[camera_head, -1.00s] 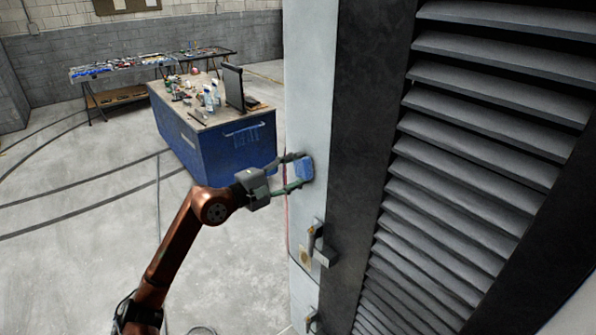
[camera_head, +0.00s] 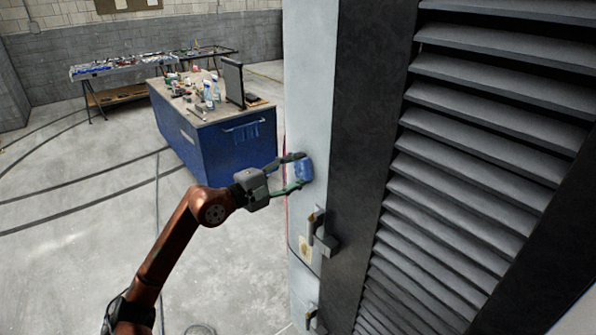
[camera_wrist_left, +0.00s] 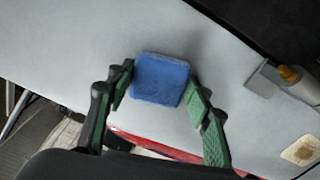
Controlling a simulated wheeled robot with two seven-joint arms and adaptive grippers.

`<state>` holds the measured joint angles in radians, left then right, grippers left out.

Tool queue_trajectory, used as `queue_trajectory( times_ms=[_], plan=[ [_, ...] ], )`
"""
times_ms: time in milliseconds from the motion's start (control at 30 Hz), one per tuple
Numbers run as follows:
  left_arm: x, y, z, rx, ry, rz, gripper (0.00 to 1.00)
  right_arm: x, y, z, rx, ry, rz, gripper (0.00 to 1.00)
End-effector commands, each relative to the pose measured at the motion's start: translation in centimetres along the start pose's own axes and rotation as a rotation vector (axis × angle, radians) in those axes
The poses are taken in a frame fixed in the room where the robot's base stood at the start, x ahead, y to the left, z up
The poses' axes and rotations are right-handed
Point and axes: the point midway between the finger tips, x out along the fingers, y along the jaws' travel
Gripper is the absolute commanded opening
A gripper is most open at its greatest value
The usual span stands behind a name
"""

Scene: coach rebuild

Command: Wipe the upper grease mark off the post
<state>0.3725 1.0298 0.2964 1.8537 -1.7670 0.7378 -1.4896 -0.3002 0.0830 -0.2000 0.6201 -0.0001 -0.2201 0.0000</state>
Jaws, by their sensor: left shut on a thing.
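My left gripper (camera_head: 290,172) is shut on a blue pad (camera_head: 304,169), a sponge or folded cloth. The pad is at the face of the pale post (camera_head: 310,80), above the handle; I cannot tell for certain that it touches. In the left wrist view, the pad (camera_wrist_left: 160,79) sits between the green fingertips (camera_wrist_left: 160,88) with the post's face (camera_wrist_left: 85,45) behind it. No grease mark shows on the post around the pad; the surface behind it is hidden. A brownish stained patch (camera_head: 305,249) is lower on the post, beside the handle. My right gripper is not in view.
A handle bracket (camera_head: 318,230) sticks out of the post below the pad. A dark louvred panel (camera_head: 470,150) stands to the right. A blue workbench (camera_head: 215,140) with bottles and tools is behind at left. The floor between is clear.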

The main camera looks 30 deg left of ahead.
Motion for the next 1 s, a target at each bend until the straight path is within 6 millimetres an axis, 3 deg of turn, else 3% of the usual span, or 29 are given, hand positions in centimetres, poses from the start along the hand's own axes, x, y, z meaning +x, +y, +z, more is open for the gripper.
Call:
queue_trajectory(
  times_ms=[100,467,1000],
  plan=[
    [0.0,-1.1,-0.3,0.001,0.001,-0.001,0.28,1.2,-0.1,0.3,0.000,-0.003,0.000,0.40],
    [-0.2,-0.9,-0.2,0.001,0.000,0.001,0.28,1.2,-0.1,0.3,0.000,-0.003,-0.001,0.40],
    [-5.0,-1.2,-0.4,0.000,0.002,0.000,0.28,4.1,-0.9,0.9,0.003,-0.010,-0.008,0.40]
  ],
)
